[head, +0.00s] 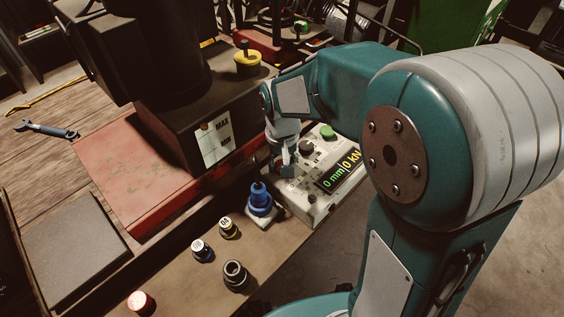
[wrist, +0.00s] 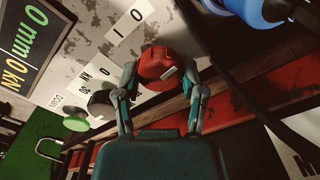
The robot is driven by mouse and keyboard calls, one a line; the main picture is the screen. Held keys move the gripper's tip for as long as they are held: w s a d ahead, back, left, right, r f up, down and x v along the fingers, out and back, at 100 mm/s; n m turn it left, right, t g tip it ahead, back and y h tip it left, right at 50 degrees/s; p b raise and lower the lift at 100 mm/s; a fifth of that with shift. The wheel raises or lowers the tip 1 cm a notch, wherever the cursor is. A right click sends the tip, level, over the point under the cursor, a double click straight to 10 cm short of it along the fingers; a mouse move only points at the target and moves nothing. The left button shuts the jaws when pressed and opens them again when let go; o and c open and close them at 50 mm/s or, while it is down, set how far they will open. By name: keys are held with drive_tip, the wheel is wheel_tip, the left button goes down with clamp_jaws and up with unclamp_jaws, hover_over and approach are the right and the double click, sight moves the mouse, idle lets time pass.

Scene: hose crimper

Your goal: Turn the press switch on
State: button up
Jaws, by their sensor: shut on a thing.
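The press control box (head: 297,201) is a worn pale panel with a green-and-yellow display reading 0 mm and 0 kN. Its red rotary switch (wrist: 155,62) has a pale mark on its face, and O and I labels (wrist: 124,25) are on the panel beside it. My gripper (wrist: 160,70) has one finger on each side of the red switch and is shut on it. In the head view my gripper (head: 284,166) reaches down to the box's left part and mostly hides the switch. I cannot tell which label the mark points to.
A black knob (head: 306,147) and a green button (head: 327,132) are close by on the same panel. A blue fitting (head: 260,199) stands beside the box. Several dies, including a black ring (head: 235,275), stand on the bench. The dark press (head: 188,135) rises behind.

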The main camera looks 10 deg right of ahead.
drive_tip(key=m, duration=0.5)
drive_tip(key=shift+s+f+m, duration=0.15)
drive_tip(key=shift+s+m, duration=0.05)
drive_tip(key=shift+m, duration=0.1)
drive_tip(key=m, duration=0.4)
drive_tip(key=shift+m, duration=0.4)
drive_tip(key=o, duration=1.2)
drive_tip(key=shift+w+a, duration=0.1)
drive_tip(key=shift+c, duration=0.2)
